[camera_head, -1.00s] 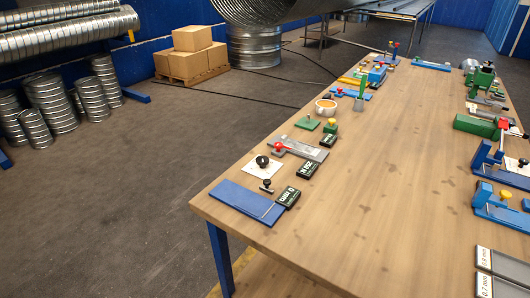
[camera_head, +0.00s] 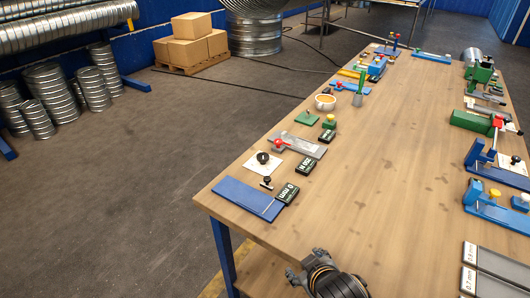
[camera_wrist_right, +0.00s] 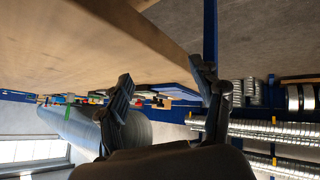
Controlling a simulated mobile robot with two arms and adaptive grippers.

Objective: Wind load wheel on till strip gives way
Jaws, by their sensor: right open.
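A black wheel-like knob (camera_head: 263,157) sits on a white plate near the left edge of the wooden table; it may be the load wheel. Behind it a grey metal strip or plate (camera_head: 303,146) lies with a red knob (camera_head: 279,145) at its left end. Which piece is the strip is too small to tell. My right gripper (camera_head: 305,265) is at the table's front edge, apart from these things. In the right wrist view the gripper (camera_wrist_right: 165,95) is open, with nothing between its fingers. My left gripper is not in view.
A blue plate (camera_head: 245,198) and black display blocks (camera_head: 288,194) lie near the table's left corner. A cup (camera_head: 325,102) and several blue and green fixtures stand farther back. Blue fixtures (camera_head: 494,207) and grey sheets (camera_head: 495,265) line the right side. The table's middle is clear.

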